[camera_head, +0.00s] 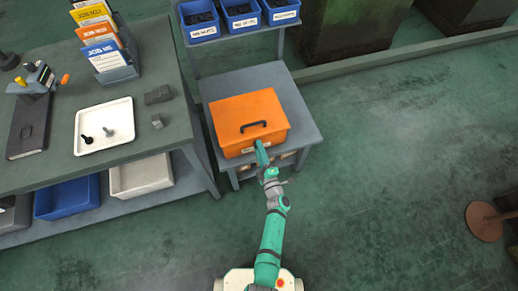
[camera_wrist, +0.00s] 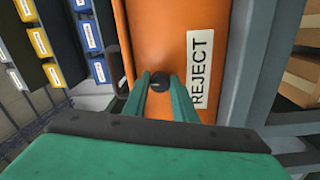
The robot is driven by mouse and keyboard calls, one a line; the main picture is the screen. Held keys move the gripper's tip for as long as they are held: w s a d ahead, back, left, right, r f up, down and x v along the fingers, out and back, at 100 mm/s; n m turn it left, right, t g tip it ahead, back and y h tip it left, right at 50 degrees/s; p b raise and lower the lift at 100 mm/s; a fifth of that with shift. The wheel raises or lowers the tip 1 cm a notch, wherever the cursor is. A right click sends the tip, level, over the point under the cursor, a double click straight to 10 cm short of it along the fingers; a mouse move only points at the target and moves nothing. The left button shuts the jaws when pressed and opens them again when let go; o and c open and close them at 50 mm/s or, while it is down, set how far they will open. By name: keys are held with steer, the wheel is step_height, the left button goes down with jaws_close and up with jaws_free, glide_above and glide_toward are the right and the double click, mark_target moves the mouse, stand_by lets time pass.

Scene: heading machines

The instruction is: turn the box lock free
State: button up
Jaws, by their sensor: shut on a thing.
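The orange box (camera_head: 248,113) sits on a grey stand in the head view, its lid down with a dark handle (camera_head: 253,126) on top. In the wrist view its orange front (camera_wrist: 160,35) fills the middle and carries a white REJECT label (camera_wrist: 200,70). A small dark round lock (camera_wrist: 159,84) stands on that front beside the label. My gripper (camera_head: 262,147) reaches the front of the box. In the wrist view its green fingers (camera_wrist: 160,88) are on either side of the lock and shut on it. The far side of the lock is hidden.
The grey stand (camera_head: 304,110) holds the box, with blue bins (camera_head: 241,17) above and behind. A workbench (camera_head: 165,85) at the left bears a white tray (camera_head: 104,145) with bolts. Open floor (camera_head: 400,180) lies to the right.

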steer(key=shift+d+n, duration=0.1)
steer(key=shift+n, duration=0.4)
steer(key=o, duration=1)
steer(key=shift+o, duration=0.2)
steer(key=shift+s, duration=0.1)
steer(key=v, duration=1)
steer(key=shift+s, duration=0.3)
steer(key=shift+d+f, duration=0.1)
